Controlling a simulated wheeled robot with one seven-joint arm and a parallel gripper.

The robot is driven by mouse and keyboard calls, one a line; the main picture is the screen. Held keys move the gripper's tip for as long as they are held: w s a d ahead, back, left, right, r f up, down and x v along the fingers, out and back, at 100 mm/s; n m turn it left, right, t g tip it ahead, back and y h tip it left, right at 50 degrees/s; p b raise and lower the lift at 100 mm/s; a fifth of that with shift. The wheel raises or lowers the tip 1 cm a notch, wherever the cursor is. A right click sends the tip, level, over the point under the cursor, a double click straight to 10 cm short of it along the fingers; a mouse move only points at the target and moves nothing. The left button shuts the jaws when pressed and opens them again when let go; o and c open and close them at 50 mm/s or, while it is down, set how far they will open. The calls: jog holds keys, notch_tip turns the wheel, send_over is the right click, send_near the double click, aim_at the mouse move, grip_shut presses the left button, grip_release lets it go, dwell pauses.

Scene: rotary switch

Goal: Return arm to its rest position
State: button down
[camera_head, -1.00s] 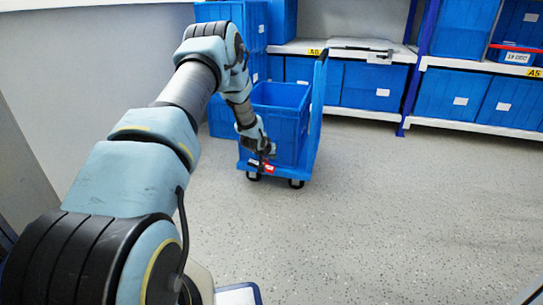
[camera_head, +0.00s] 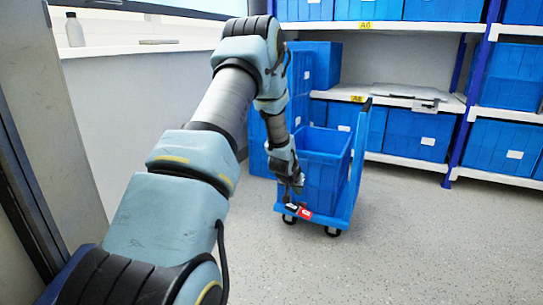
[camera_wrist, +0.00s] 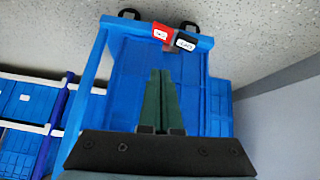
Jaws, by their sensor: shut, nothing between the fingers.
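My gripper (camera_head: 293,190) hangs at the end of my raised, bent arm, in front of the blue trolley (camera_head: 357,185) in the head view. In the wrist view my gripper (camera_wrist: 161,74) has its two green fingers side by side, shut and empty. I cannot tell the exact gap.
A blue crate (camera_head: 325,165) stands on the trolley. Shelves with blue bins (camera_head: 417,135) line the back and right. A white wall (camera_head: 150,120) with a ledge and a bottle (camera_head: 75,30) is at left. The grey floor (camera_head: 430,240) at front right is clear.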

jog(key=s+a+r+n+g+y+p, duration=0.2)
jog(key=s+a+r+y, duration=0.1)
jog(key=s+a+r, duration=0.95)
jog(key=s+a+r+g+p, duration=0.1)
jog(key=s+a+r, duration=0.2)
jog(key=s, duration=0.4)
jog(key=s+a+r+n+g+p, duration=0.1)
jog(key=s+a+r, duration=0.2)
jog(key=s, duration=0.3)
jog(key=s+a+r+g+p, duration=0.1)
jog(key=s+a+r, duration=0.2)
jog(key=s, duration=0.4)
notch_tip(320, 180, up, 37)
jog(key=p, duration=3.6)
jog(key=shift+w+f+y, duration=0.15)
jog(key=shift+w+y, duration=0.15)
jog(key=shift+d, duration=0.1)
